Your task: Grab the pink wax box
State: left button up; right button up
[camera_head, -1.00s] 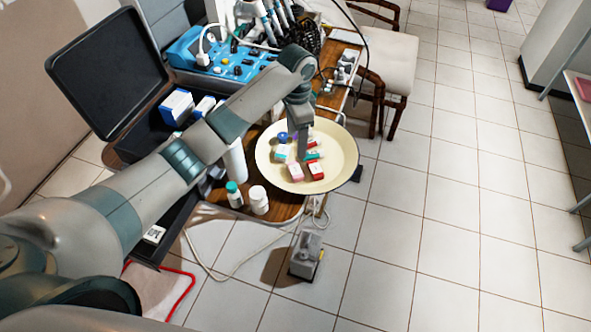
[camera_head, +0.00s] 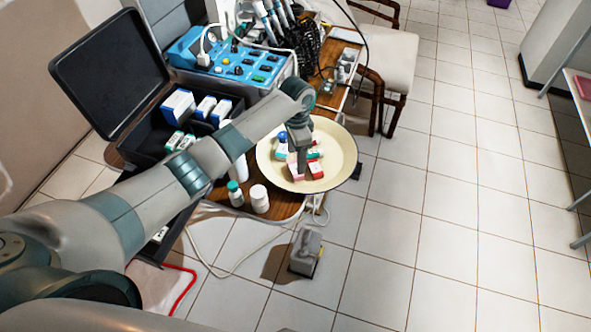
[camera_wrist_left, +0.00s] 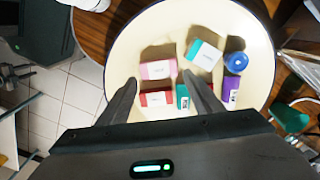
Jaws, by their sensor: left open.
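The pink wax box (camera_wrist_left: 158,69) lies in the round cream bowl (camera_wrist_left: 122,58), in front of my left gripper's open fingers in the left wrist view. In the head view the pink box (camera_head: 295,171) is partly covered by my left gripper (camera_head: 302,172), which hangs down over the bowl (camera_head: 340,165). My left gripper (camera_wrist_left: 160,79) is open, with nothing held between its fingers. I cannot tell whether its fingertips touch anything. My right gripper is not in view.
A red box (camera_wrist_left: 157,99), a teal box (camera_wrist_left: 183,98), a white-and-teal box (camera_wrist_left: 207,55), a blue-capped item (camera_wrist_left: 236,62) and a purple box (camera_wrist_left: 231,90) crowd the bowl. Two white bottles (camera_head: 259,199) (camera_head: 235,194) stand beside it. A black case (camera_head: 108,75) is open at left.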

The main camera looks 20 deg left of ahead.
aim_at(295, 169)
pick_arm(q)
jog(key=shift+s+a+f+p, duration=0.15)
jog(key=shift+f+p, duration=0.55)
jog(key=shift+f, duration=1.6)
jog(key=c, duration=0.7)
